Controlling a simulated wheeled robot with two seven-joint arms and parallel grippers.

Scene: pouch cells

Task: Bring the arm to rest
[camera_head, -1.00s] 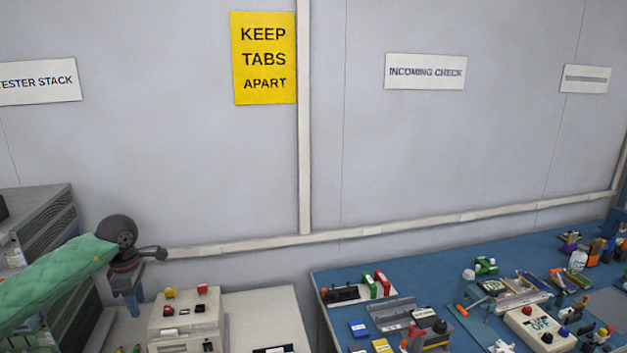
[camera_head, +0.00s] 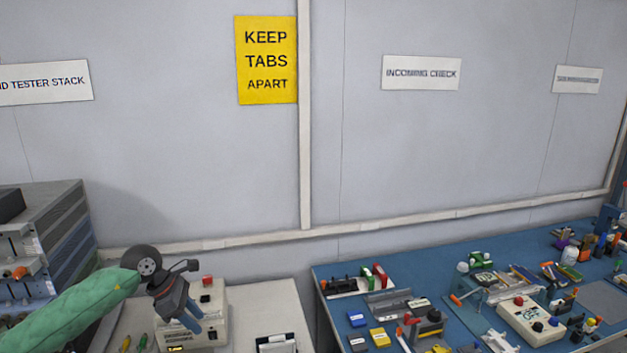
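My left arm comes in from the lower left in a green padded sleeve, with a dark round wrist joint. My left gripper (camera_head: 190,322) hangs below that wrist with its bluish fingers pointing down and to the right. It is in front of a beige box (camera_head: 212,309) with a red button. The fingers are small here, and I cannot tell whether they are apart or together. I see nothing clearly held in them. My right arm and gripper are not in view.
A stack of grey tester units (camera_head: 55,240) stands at the left, close to my arm. A white bench top (camera_head: 262,300) lies right of the beige box. A blue bench (camera_head: 335,275) at the right is crowded with small tools and boxes.

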